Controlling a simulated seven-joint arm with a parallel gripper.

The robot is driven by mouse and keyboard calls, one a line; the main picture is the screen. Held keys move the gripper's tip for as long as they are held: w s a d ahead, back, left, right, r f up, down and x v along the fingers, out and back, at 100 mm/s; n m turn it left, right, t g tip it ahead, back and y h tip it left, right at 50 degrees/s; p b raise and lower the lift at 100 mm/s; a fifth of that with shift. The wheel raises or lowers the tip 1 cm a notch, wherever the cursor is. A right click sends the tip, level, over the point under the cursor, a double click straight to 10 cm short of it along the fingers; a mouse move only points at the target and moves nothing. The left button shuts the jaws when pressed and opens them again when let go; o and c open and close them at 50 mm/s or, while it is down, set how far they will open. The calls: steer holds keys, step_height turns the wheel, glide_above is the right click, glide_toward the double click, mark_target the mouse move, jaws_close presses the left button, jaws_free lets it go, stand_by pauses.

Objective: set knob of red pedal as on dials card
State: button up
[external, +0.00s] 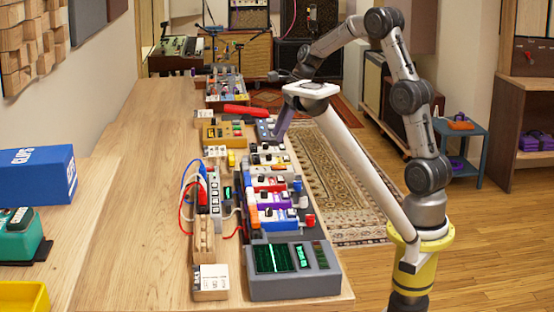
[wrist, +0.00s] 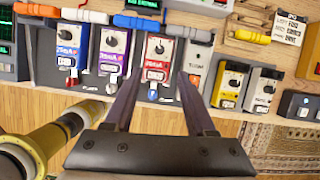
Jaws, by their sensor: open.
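The red pedal (wrist: 153,74) lies in a row of pedals in the wrist view. Its dark round knob (wrist: 159,47) sits on a pale panel at its upper part; the pointer is too small to read. In the external view the red pedal (external: 268,186) is partly covered by neighbouring parts. My gripper (wrist: 160,80) is open and empty, its two long fingers apart on either side of the red pedal in the picture. In the external view my gripper (external: 280,136) hangs above the pedal row's far part. A card with printed words (wrist: 289,29) stands at upper right; I cannot tell its dial marks.
A blue pedal (wrist: 59,50) and a purple-edged pedal (wrist: 112,50) lie left of the red one, a yellow pedal (wrist: 230,85) to the right. The bench's left part (external: 130,200) has clear wood.

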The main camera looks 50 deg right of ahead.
mark_target(261, 175)
steer(key=x, duration=1.3)
steer(key=shift+f, duration=0.2)
jaws_close()
